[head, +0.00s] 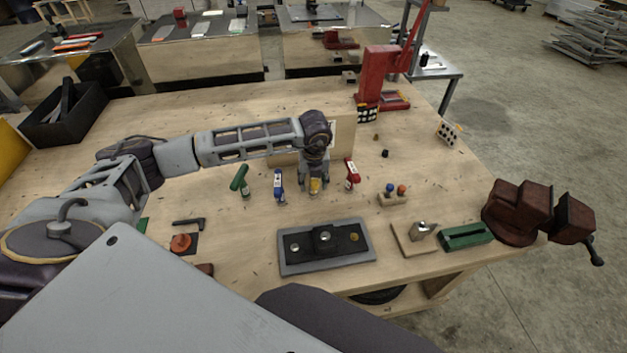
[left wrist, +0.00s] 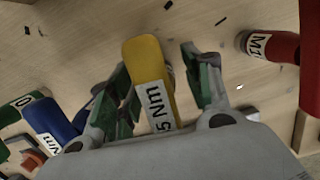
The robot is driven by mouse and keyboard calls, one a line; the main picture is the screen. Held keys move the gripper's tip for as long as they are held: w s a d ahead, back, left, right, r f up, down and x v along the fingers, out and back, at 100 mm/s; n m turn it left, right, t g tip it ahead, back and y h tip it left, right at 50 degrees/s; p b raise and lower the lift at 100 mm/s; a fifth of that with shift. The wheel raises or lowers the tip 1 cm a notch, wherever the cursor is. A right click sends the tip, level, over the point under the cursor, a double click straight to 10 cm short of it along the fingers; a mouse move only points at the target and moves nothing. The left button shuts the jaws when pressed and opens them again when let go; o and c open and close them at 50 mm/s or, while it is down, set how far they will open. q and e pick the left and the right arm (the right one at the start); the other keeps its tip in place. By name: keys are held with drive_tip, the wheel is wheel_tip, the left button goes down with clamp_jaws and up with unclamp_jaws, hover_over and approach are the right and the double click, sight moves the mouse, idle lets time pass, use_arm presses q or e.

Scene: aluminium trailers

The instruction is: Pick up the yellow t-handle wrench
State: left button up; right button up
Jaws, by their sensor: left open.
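The yellow t-handle wrench (head: 315,187) is in the row of coloured wrenches in the middle of the bench, largely hidden behind my left gripper (head: 314,176) in the head view. In the left wrist view its yellow handle (left wrist: 150,72), with a white label ending in "5 Nm", lies between the two green-padded fingers of my left gripper (left wrist: 158,68). The fingers are open, one on each side of the handle. A gap shows on the right side; on the left I cannot tell whether the finger touches. My right gripper is not in view.
Green (head: 240,180), blue (head: 279,184) and red (head: 351,173) wrenches stand close on either side. A grey tray (head: 289,268) with a black fixture lies in front. A red vise (head: 518,208) is at the right corner, and a red press (head: 376,75) at the back.

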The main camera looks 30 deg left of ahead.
use_arm(q)
drive_tip(key=shift+c, duration=0.3)
clamp_jaws()
drive_tip(key=shift+r, duration=0.15)
drive_tip(key=shift+w+r, duration=0.1)
drive_tip(key=shift+r, duration=0.45)
wheel_tip(320, 180, up, 7)
drive_tip(key=shift+f+b, duration=0.1)
drive_tip(key=shift+b, duration=0.7)
drive_tip(key=shift+r, duration=0.95)
